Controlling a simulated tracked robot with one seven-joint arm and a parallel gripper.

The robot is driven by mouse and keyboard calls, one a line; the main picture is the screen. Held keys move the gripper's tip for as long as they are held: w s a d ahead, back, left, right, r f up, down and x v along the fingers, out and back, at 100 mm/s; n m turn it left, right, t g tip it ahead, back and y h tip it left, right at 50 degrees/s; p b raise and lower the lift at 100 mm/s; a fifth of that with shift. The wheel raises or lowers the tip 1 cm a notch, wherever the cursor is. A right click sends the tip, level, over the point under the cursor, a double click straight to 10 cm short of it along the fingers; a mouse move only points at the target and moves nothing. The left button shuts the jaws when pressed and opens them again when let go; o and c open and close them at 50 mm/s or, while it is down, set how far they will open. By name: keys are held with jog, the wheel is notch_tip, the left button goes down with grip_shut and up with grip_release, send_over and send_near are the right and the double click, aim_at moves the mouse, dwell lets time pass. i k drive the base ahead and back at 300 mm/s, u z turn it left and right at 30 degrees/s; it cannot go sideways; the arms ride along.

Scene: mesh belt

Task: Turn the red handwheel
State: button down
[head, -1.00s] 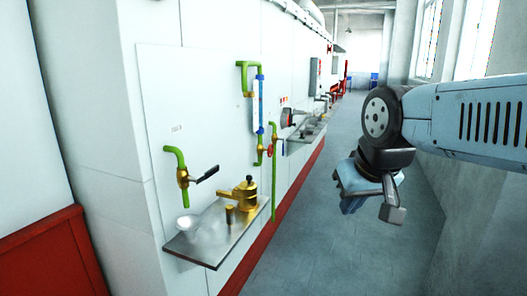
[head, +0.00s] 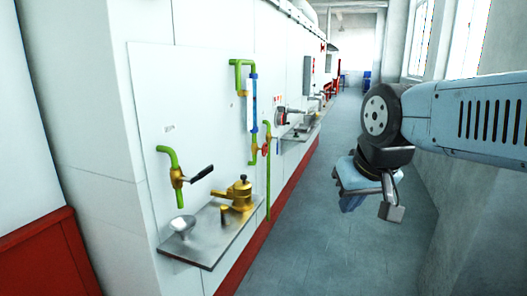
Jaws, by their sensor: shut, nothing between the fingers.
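A small red handwheel (head: 265,150) sits on the green pipework on the white wall panel, near the middle of the head view. It is seen nearly edge-on. A brass valve body lies beside it on the green pipe (head: 268,192). My gripper (head: 352,204) hangs in the air over the floor at the right, well apart from the wheel, with its fingers pointing down. It looks shut and empty. The fingertips are small in this view.
A metal shelf (head: 205,247) juts from the wall with a brass fitting (head: 236,196) on it. A lever valve (head: 178,178) is above it. A second shelf (head: 300,133) lies farther along. The grey floor (head: 315,225) of the corridor is clear.

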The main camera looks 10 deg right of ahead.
aim_at(264, 150)
jog(key=z, duration=0.65)
jog(key=i, duration=1.05)
jog(key=u, duration=0.85)
